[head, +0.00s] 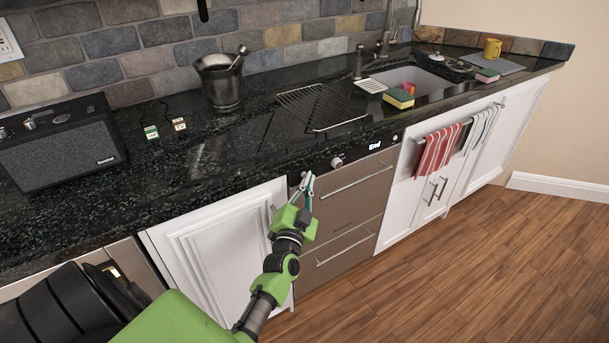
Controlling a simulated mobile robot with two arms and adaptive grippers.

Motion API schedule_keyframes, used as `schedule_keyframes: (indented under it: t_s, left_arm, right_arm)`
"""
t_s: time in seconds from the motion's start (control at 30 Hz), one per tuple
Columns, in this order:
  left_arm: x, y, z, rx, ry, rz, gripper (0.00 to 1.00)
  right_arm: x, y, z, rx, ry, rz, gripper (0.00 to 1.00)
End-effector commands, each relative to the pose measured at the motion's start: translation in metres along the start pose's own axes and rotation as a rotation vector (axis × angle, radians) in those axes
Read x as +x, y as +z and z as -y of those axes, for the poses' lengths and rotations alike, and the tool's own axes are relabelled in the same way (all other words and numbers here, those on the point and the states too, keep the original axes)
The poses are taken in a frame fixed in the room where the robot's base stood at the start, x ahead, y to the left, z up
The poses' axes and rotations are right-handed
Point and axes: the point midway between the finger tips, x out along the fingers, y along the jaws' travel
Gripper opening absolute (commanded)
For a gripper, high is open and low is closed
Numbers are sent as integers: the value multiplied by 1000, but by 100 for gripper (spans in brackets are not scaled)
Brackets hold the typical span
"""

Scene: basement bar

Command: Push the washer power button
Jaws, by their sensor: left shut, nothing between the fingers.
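The washer (345,208) is a brown-grey front with two bar handles, built in under the counter. Its dark top strip carries a lit display (375,145) that seems to read "End", a round silver knob (337,162) and a small round button (395,138) at the right end. My left gripper (308,176) is shut and empty, its fingertips pointing up at the left end of the strip. The fingers cover that end, so I cannot tell if a button is there or if they touch it. My right gripper is not in view.
The dark counter (225,142) overhangs just above the gripper. On it are a radio (60,145), a metal mortar (220,85), a wire rack (320,105) and a sponge (398,98). A red striped towel (438,150) hangs right. The wooden floor (480,265) is clear.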

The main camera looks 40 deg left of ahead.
Motion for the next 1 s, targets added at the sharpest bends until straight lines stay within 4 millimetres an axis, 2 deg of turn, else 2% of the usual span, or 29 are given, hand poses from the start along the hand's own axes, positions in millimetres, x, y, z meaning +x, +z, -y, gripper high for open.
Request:
schedule_keyframes:
  t_s: [0.67, 1.0]
  left_arm:
    - [2, 1, 2, 0, 0, -1, 0]
    - [-6, -5, -4, -2, 0, 0, 0]
  right_arm:
    - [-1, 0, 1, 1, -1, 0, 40]
    - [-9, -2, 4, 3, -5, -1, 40]
